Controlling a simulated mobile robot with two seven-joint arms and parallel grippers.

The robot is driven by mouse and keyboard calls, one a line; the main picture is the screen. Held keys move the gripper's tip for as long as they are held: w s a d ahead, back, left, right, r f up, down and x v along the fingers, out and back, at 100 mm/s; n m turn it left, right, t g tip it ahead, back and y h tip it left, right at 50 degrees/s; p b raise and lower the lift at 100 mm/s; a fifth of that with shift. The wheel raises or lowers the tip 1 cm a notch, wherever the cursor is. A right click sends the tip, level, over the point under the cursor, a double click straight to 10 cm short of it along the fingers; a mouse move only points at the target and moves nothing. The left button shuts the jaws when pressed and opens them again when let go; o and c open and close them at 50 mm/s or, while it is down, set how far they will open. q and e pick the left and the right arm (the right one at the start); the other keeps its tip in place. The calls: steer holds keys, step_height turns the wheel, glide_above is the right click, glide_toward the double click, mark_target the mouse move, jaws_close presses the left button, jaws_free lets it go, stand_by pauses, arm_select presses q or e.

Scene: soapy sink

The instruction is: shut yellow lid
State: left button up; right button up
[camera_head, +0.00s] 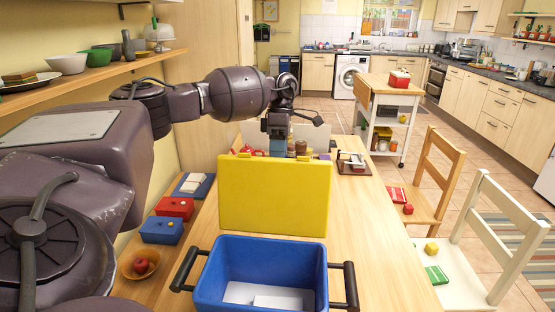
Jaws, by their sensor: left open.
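The yellow lid (272,196) stands upright on the wooden table, its broad flat face toward me. The box it belongs to is mostly hidden behind it; small items show above its top edge. My left arm reaches in from the left, and my left gripper (277,146) points down just behind the lid's top edge. The gripper is open; its fingertips are partly hidden by the lid, and I cannot tell whether they touch it. My right gripper is not in view.
A blue tub (262,262) with dark handles stands in front of the lid. A red box (175,207), a blue box (161,230) and a bowl (138,265) line the left. A tray (353,163) lies behind right. The table right of the lid is clear. Chairs stand at right.

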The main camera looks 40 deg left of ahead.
arm_select(q)
steer(key=shift+x, duration=1.25)
jaws_close()
